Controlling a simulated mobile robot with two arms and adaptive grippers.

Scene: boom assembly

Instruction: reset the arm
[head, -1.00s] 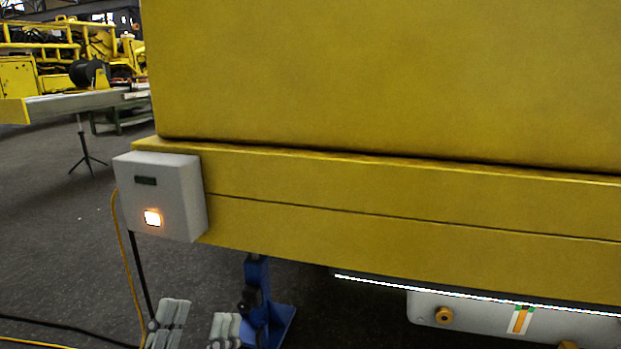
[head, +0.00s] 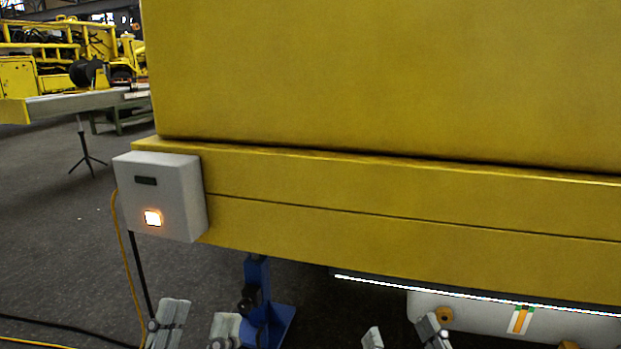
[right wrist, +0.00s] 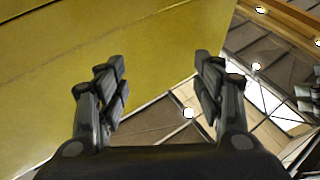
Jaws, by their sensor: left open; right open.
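My left gripper (head: 194,327) shows at the bottom left of the head view, its two grey fingers apart with nothing between them. It is below the white box and in front of a blue stand. My right gripper (head: 404,338) shows at the bottom, right of the middle, with its fingers apart. In the right wrist view my right gripper (right wrist: 163,80) is open and empty. That view faces the yellow boom (right wrist: 120,60) and the roof. In the head view the yellow boom (head: 400,90) fills the upper right.
A white box (head: 182,205) with a lit orange button is on the boom's left end, cables hanging below. A blue stand (head: 280,322) is underneath. A white panel (head: 480,312) with orange knobs is at lower right. Open floor (head: 50,200) lies to the left.

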